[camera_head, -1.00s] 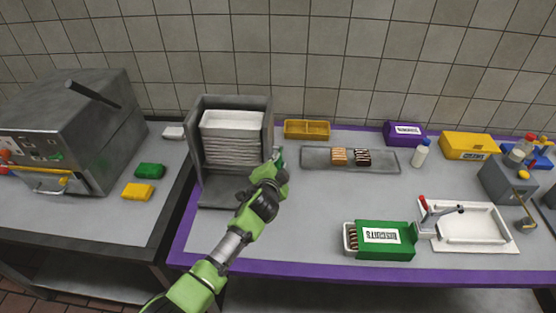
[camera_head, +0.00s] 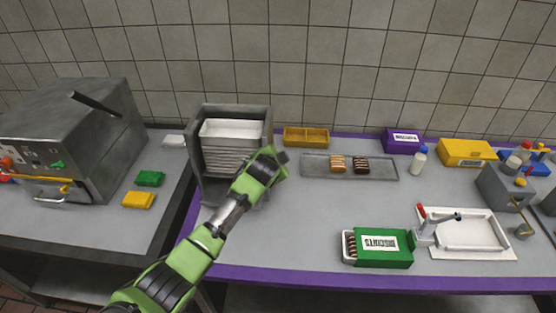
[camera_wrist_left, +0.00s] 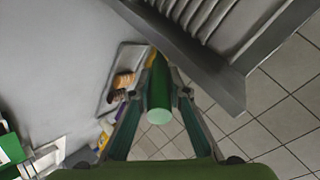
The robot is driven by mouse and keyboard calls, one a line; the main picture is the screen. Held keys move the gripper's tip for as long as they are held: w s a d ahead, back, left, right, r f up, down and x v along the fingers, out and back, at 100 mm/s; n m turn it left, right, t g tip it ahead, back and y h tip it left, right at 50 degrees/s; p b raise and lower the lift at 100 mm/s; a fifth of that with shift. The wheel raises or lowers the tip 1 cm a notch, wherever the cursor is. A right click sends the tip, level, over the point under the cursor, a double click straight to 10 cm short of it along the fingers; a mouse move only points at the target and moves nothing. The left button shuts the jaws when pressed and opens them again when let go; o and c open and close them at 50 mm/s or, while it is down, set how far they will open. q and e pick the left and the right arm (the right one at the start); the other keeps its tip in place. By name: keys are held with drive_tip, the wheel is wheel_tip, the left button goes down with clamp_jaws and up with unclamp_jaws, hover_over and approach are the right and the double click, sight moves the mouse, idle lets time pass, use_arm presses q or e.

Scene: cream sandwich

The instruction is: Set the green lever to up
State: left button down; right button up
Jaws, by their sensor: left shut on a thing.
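The green lever (camera_wrist_left: 158,90) shows in the left wrist view as a round green handle with a pale end, beside the grey edge of the tray dispenser (camera_wrist_left: 205,70). My left gripper (camera_wrist_left: 158,98) is shut on this handle, with one finger on each side. In the head view my left gripper (camera_head: 278,158) is at the right side of the grey dispenser (camera_head: 195,140). There the gripper hides the lever, so its angle cannot be told. My right gripper is not in view.
A grey tray (camera_head: 385,170) with two bars lies right of the gripper, in front of a yellow container (camera_head: 306,137). A green biscuit box (camera_head: 383,247) and a white tray device (camera_head: 470,235) stand front right. A grey machine (camera_head: 70,135) stands left.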

use_arm(q)
drive_tip(key=shift+r, duration=0.15)
drive_tip(key=c, duration=1.9)
unclamp_jaws()
drive_tip(key=shift+w, duration=0.1)
